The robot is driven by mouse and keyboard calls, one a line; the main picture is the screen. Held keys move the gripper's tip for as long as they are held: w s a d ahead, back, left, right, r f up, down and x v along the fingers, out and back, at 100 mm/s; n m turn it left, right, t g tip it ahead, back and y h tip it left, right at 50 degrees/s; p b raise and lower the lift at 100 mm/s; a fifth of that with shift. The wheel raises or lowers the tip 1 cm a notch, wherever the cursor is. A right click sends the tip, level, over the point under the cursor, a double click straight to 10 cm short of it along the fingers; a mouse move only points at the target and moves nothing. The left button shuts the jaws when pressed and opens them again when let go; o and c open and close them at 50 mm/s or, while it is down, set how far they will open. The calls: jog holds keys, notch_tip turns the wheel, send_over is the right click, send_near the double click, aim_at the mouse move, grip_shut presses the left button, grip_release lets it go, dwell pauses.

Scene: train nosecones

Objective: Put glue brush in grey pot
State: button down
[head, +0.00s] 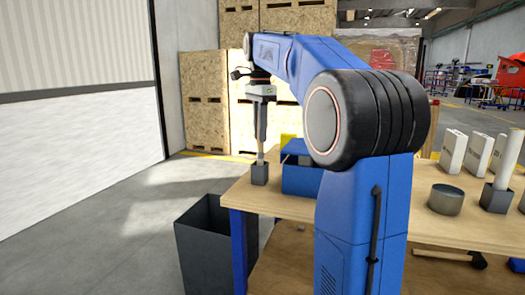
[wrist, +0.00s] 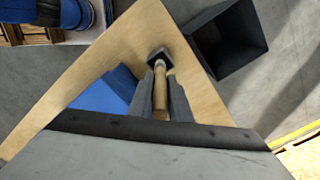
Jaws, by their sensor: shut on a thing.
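My gripper (head: 261,150) points straight down over the far left corner of the wooden table. It is shut on the glue brush (wrist: 160,92), whose pale wooden handle shows between the two dark fingers in the wrist view. A small square dark grey pot (head: 259,175) stands on the table directly under the gripper, and it also shows in the wrist view (wrist: 153,53). The brush's lower end meets the pot's opening and looks to be inside it. The bristles are hidden, and I cannot tell how deep they sit.
A blue box (head: 300,180) stands close to the right of the pot. A large open dark bin (head: 205,245) is on the floor off the table's left edge. A round grey tin (head: 446,200), white boxes (head: 453,150) and another dark pot (head: 495,198) stand farther right.

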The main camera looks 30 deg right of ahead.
aim_at(260, 152)
jog(key=shift+a+f, duration=0.1)
jog(key=shift+f, duration=2.4)
jog(key=c, duration=1.6)
grip_release()
jog(key=shift+c, duration=0.2)
notch_tip(260, 152, up, 12)
jog(key=shift+r, duration=0.1)
